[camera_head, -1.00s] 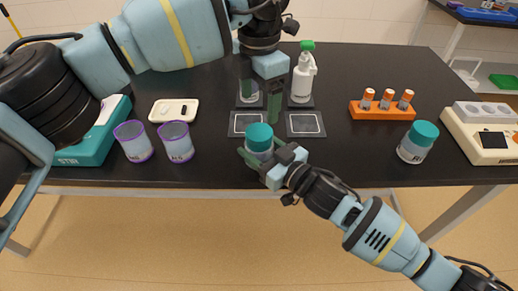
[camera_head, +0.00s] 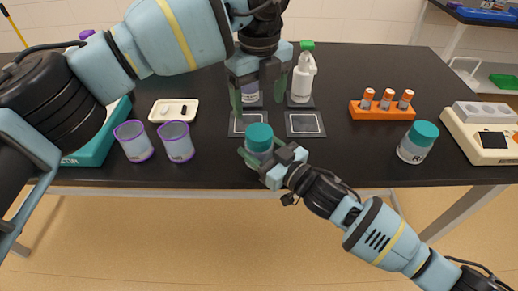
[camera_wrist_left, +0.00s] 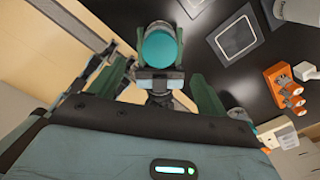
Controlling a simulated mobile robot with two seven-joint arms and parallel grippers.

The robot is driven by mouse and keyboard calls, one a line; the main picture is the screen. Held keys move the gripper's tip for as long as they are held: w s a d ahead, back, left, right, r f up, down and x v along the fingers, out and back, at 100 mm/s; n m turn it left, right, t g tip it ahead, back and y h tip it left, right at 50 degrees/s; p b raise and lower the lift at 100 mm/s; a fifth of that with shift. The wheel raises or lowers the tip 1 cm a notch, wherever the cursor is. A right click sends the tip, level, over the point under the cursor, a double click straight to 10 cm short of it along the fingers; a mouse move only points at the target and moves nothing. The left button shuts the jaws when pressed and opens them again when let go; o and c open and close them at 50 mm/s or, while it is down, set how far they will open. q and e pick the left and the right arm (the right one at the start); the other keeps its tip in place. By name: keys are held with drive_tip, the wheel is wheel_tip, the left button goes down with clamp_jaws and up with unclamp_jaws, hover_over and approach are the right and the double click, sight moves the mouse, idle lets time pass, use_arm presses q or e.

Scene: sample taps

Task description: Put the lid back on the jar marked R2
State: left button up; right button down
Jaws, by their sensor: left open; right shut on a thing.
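A clear jar with a teal lid (camera_head: 259,137) stands near the table's front edge, with the lid on top. My right gripper (camera_head: 260,158) is shut on this jar, low on its side. The lid also shows in the left wrist view (camera_wrist_left: 160,46), ahead of and between the green fingers. My left gripper (camera_head: 258,103) is open and empty, above and behind the held jar. A second jar with a teal lid (camera_head: 417,142) stands at the right; its label starts with R, the rest unclear. The held jar's label is hidden.
Two purple-rimmed cups (camera_head: 177,141) stand left of the held jar. Behind it are square mats (camera_head: 305,124), a spray bottle (camera_head: 303,76) and a jar partly hidden by my left gripper (camera_head: 250,91). An orange rack (camera_head: 381,110) and a white device (camera_head: 484,137) stand at the right.

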sight(259, 132)
use_arm(q)
drive_tip(key=shift+n, duration=1.3)
drive_tip(key=shift+f, duration=4)
